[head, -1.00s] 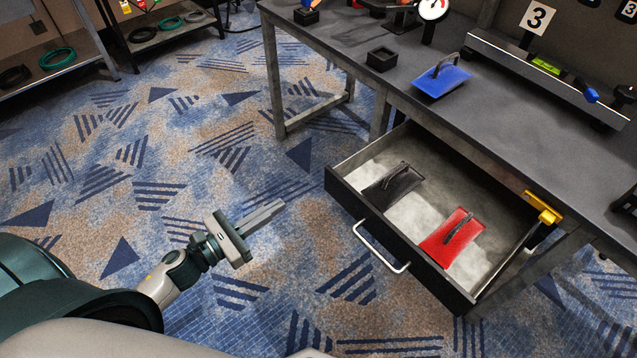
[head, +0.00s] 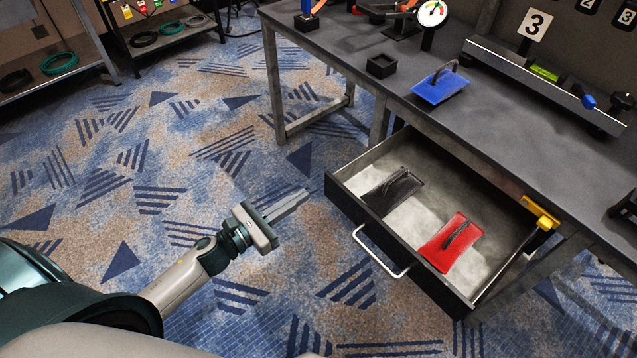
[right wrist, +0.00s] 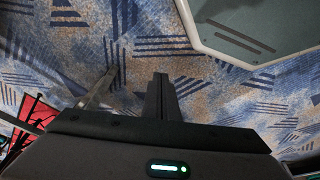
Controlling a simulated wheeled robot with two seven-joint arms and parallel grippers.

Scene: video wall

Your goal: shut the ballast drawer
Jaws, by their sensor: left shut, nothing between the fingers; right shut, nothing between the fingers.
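The ballast drawer (head: 385,228) hangs open, pulled out from under the grey workbench. Its pale handle (head: 381,252) is on the front face. A black handled block (head: 391,192) and a red handled block (head: 451,243) lie inside it. My left gripper (head: 303,196) is shut and empty, left of the drawer front and apart from it, over the carpet. My right gripper (right wrist: 162,82) shows only in the right wrist view, shut and empty over the carpet; red material shows at the lower left there, partly hidden.
The workbench top (head: 395,115) carries a blue handled block (head: 440,86), a small black tray (head: 381,66) and a long rail (head: 545,85). A yellow piece (head: 539,212) is at the drawer's right side. Shelves (head: 160,20) stand at back left. Carpet left of the drawer is clear.

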